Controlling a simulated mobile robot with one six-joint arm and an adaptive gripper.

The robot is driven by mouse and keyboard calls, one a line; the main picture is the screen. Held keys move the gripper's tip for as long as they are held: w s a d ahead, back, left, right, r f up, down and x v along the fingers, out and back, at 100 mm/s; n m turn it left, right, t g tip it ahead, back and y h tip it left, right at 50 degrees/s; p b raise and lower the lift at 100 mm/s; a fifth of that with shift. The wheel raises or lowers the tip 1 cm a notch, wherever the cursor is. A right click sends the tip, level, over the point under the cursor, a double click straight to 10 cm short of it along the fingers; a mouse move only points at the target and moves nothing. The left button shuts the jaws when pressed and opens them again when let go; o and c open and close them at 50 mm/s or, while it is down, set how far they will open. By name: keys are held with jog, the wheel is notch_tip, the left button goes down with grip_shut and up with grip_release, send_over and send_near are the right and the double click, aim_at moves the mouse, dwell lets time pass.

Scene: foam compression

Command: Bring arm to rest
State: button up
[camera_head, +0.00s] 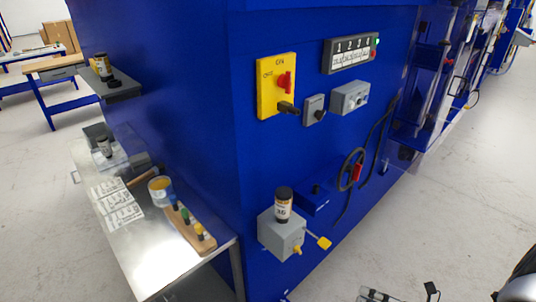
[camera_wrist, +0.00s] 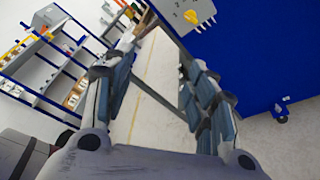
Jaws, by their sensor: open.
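My gripper (camera_wrist: 155,68) fills the lower part of the wrist view.
A large blue machine (camera_head: 180,70) carries a yellow switch plate (camera_head: 268,102) and a grey box (camera_head: 279,236) with a black-lidded container (camera_head: 283,206). A steel table (camera_head: 150,262) stands left. Shelving (camera_wrist: 62,55) is at left in the wrist view. Floor is clear at right.

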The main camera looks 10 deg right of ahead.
jog(key=s+a+r+n+g+h, duration=0.25)
jog(key=a+r+n+g, duration=0.8)
jog(key=r+n, duration=0.6)
jog(key=s+a+r+n+t+h, duration=0.5)
jog(key=s+r+n+h, duration=0.4)
jog(key=n, duration=1.1)
jog(key=shift+s+a+r+h, duration=0.4)
jog(key=shift+a+r+h, duration=0.3)
jog(key=shift+r, duration=0.7)
jog(key=shift+c, duration=0.4)
